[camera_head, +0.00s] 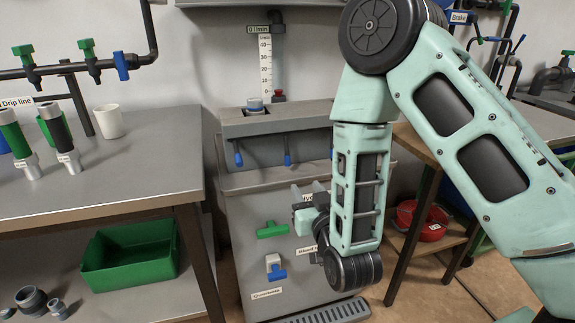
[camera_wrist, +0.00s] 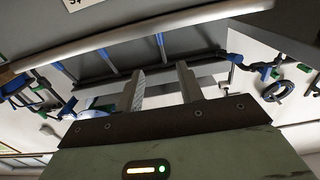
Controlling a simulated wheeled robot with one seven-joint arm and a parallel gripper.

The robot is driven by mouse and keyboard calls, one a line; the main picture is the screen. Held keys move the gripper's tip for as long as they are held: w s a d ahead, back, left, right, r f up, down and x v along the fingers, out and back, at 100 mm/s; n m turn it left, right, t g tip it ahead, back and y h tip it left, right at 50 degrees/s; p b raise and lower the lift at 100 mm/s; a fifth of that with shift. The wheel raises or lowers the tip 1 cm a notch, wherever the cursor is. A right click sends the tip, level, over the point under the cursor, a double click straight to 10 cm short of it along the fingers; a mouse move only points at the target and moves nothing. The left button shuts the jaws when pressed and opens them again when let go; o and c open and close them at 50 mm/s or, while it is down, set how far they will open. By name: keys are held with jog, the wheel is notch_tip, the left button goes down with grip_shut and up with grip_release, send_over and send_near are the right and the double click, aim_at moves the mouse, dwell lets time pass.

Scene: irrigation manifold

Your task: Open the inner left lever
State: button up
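A row of blue levers hangs from the front of the grey manifold (camera_head: 272,124). The leftmost lever (camera_head: 238,155), a second lever (camera_head: 287,156) and part of a third at the edge of my arm all point down. My arm hides the row further right. In the wrist view, blue bars (camera_wrist: 107,60) and (camera_wrist: 161,48) show beyond my fingers. My gripper (camera_head: 308,190) is below and a little right of the second lever, apart from it. In the wrist view my gripper (camera_wrist: 160,84) has its two fingers well apart with nothing between them.
Below the levers, the cabinet front carries a green handle (camera_head: 272,229) and a white-and-blue valve (camera_head: 275,267). A metal table (camera_head: 110,180) stands left, with a green bin (camera_head: 130,255) underneath. A red coil (camera_head: 421,220) lies on the right shelf.

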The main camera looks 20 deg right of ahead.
aim_at(288, 159)
jog(key=w+b, duration=0.1)
jog(key=w, duration=1.5)
jog(key=shift+b, duration=0.35)
grip_shut()
